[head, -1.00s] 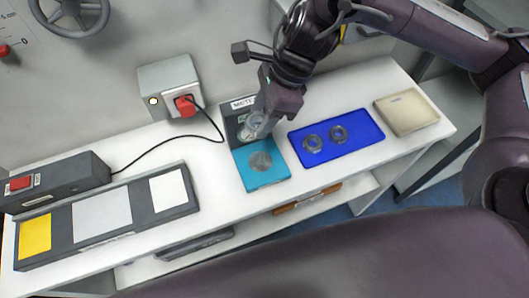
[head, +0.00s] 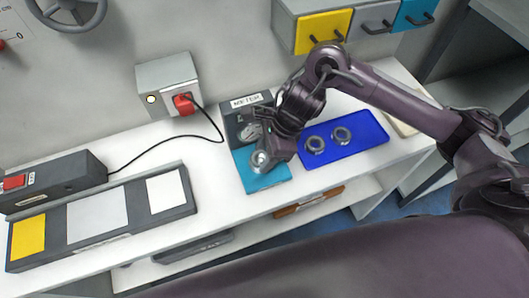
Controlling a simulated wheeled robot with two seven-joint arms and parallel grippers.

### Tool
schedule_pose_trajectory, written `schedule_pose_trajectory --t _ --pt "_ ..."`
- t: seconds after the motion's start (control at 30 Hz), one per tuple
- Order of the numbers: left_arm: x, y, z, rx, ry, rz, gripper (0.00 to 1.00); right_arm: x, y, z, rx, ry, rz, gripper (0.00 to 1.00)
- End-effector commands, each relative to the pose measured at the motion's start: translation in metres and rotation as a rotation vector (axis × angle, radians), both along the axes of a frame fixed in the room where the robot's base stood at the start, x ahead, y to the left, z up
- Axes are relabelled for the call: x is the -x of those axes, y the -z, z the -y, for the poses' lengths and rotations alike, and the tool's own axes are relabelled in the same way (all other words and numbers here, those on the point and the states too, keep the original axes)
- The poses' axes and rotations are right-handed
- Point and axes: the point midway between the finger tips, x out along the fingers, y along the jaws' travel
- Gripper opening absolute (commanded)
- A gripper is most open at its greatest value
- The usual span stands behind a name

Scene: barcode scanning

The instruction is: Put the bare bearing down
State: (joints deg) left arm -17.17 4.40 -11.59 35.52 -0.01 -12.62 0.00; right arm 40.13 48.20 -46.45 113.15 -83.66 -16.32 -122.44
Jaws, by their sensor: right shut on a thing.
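My right gripper (head: 266,157) is shut on a metal ring, the bare bearing (head: 258,160). It holds the bearing over or on the cyan pad (head: 266,182), at the pad's round grey mark; I cannot tell whether it touches. The gripper hides part of the bearing and pad. The dark meter (head: 234,112), labelled METER, is just behind the pad, with a round greyish part (head: 250,132) on it. Two other bearings (head: 315,144) and (head: 341,135) lie on the blue mat (head: 368,140) to the right. My left gripper is out of view.
A grey box (head: 167,75) with a red plug and black cable stands behind. At the left are a dark tray (head: 145,215) with yellow, grey and white panels and a dark box (head: 50,180) with a red switch. White tabletop is free between tray and pad.

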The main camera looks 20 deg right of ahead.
Motion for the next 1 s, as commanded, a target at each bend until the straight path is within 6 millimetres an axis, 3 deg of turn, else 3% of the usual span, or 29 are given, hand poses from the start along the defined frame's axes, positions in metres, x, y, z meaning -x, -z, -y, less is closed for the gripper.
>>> schedule_pose_trajectory --t 0.4,0.43,0.6,1.0 --pt "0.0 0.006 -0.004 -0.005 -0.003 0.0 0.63 -0.001 0.005 0.0 -0.001 0.0 0.002 0.16" --pt "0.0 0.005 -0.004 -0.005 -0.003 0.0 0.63 0.0 0.005 0.0 0.0 -0.001 0.001 0.48" --pt "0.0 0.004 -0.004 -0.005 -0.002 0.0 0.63 0.0 0.004 0.0 0.0 -0.001 0.001 0.68" --pt "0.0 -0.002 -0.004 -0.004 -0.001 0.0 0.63 -0.001 -0.006 0.003 0.002 0.0 0.005 0.68"
